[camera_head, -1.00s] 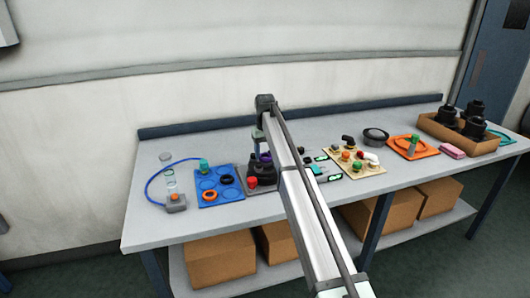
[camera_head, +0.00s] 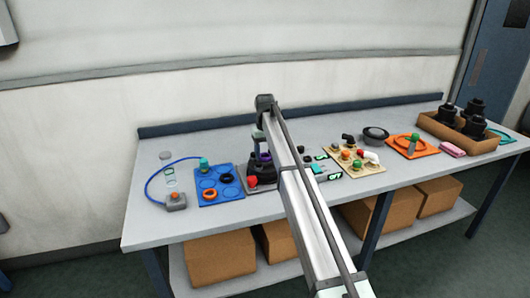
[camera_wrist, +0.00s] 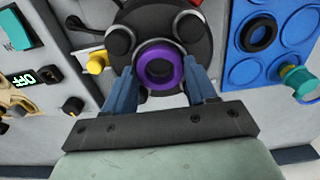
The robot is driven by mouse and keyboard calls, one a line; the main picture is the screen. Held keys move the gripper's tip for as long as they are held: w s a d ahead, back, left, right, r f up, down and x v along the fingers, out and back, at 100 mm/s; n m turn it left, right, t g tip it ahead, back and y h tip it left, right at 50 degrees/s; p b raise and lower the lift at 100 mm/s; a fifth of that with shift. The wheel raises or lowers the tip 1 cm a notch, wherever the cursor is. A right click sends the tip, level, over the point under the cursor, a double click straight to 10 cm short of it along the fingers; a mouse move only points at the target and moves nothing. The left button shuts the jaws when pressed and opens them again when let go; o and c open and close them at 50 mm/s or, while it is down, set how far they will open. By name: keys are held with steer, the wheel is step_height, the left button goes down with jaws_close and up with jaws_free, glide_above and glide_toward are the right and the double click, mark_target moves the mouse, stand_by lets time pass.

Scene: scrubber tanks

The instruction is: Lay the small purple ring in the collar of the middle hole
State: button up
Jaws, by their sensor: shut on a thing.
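The small purple ring (camera_wrist: 159,67) is between the fingertips of my gripper (camera_wrist: 163,82) in the wrist view, and the jaws are shut on it. It lies over the middle of a dark tank top (camera_wrist: 196,52) with dark round knobs on both sides. The middle hole and its collar are hidden behind the ring. I cannot tell whether the ring touches the collar. In the head view the purple ring (camera_head: 265,156) shows small at the dark tank (camera_head: 256,169), partly hidden by my arm.
A blue tray (camera_head: 221,193) with round recesses holds a black ring (camera_wrist: 259,34), an orange ring (camera_head: 210,194) and a teal-topped fitting (camera_wrist: 298,80). A yellow knob (camera_wrist: 97,62) is close to the tank. A beige panel (camera_head: 354,160) with several knobs is to the right.

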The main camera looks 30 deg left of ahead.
steer(key=o, duration=1.5)
step_height(320, 180, up, 7)
stand_by(0.9)
steer(key=shift+d, duration=0.1)
stand_by(0.5)
